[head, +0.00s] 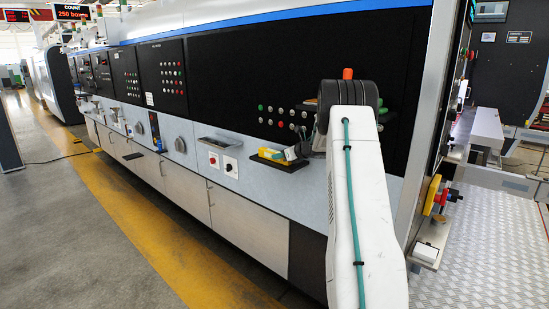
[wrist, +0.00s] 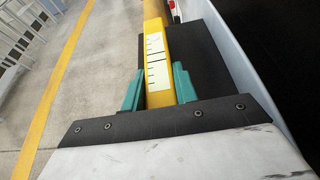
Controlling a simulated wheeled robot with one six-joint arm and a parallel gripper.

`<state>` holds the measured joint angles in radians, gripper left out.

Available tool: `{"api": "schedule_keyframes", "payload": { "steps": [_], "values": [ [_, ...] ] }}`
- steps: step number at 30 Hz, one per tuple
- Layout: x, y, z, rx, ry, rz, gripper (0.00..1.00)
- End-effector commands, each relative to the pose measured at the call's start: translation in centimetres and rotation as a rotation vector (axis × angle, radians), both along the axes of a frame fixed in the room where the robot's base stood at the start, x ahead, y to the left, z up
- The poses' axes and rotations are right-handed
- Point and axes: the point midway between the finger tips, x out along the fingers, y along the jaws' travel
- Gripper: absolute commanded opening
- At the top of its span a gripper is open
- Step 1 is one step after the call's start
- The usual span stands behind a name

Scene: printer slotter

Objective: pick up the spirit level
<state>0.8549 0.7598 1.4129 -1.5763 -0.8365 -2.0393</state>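The spirit level is a yellow bar (wrist: 157,60) with a white marked label, running away from my gripper over a dark shelf in the wrist view. In the head view a small yellow piece of it (head: 270,153) shows at the dark shelf on the machine front. My gripper (wrist: 159,86) has its two green fingers on either side of the bar, flush against its edges. It looks shut on the bar. I cannot tell whether the bar rests on the shelf or is just above it. My arm hides part of that area in the head view.
The dark shelf (head: 293,165) juts from the long grey machine, below a black panel with buttons. A switch box (head: 222,162) is to its left. A yellow floor line (head: 130,205) runs along the machine. The grey floor to the left is clear.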

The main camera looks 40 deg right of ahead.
Motion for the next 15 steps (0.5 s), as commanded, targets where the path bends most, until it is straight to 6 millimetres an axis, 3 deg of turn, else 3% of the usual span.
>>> {"api": "schedule_keyframes", "payload": {
  "steps": [15],
  "values": [
    [0.0,0.0,1.1,-0.002,-0.002,0.000,0.00]
  ]
}}
